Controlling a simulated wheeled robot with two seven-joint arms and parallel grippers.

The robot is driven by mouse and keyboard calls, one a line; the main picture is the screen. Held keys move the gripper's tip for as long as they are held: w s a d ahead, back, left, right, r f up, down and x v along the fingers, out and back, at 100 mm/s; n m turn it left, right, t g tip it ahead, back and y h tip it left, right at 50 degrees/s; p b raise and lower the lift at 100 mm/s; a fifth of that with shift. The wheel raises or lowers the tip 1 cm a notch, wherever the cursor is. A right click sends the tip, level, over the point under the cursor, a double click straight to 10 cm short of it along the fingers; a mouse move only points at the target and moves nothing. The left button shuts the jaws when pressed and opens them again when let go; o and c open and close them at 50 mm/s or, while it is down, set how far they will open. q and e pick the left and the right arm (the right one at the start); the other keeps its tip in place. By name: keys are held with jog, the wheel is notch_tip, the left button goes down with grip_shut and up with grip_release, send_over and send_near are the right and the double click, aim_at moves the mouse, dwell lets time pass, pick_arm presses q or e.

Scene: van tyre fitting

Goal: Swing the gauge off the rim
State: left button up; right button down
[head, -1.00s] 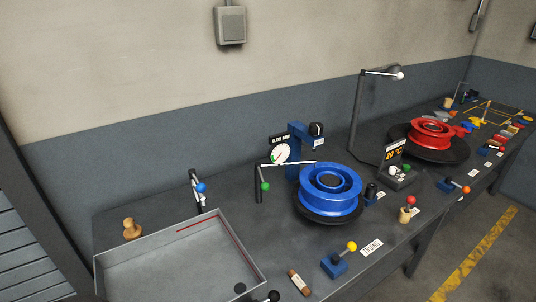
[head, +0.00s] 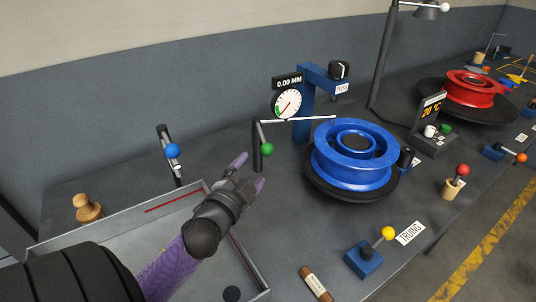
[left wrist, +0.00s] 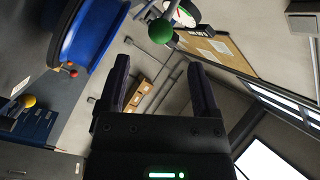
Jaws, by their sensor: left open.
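The gauge's dial (head: 287,104) stands behind the blue rim (head: 352,152), under a 0.00 MM display. A thin white gauge arm (head: 298,120) runs from a black post to above the rim's back edge; whether it touches is unclear. A green ball knob (head: 267,149) sticks out from the post. It also shows in the left wrist view (left wrist: 160,31), beyond the fingertips. My left gripper (head: 250,171) is open and empty, just in front and left of the green knob, apart from it. My right gripper is not in view.
A grey tray (head: 262,277) lies under my left arm. A blue-knobbed lever (head: 172,151) stands behind it. A yellow-knobbed lever (head: 388,233) and a brown roll (head: 316,284) are at the front. A red rim (head: 470,90) sits farther right.

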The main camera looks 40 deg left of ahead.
aim_at(264, 154)
pick_arm(q)
jog(key=b+x, duration=0.1)
jog(key=x, duration=0.7)
jog(key=shift+w+r, duration=0.1)
jog(key=shift+w, duration=0.15)
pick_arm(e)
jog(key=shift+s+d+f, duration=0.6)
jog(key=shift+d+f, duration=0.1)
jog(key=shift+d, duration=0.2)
pick_arm(q)
grip_shut()
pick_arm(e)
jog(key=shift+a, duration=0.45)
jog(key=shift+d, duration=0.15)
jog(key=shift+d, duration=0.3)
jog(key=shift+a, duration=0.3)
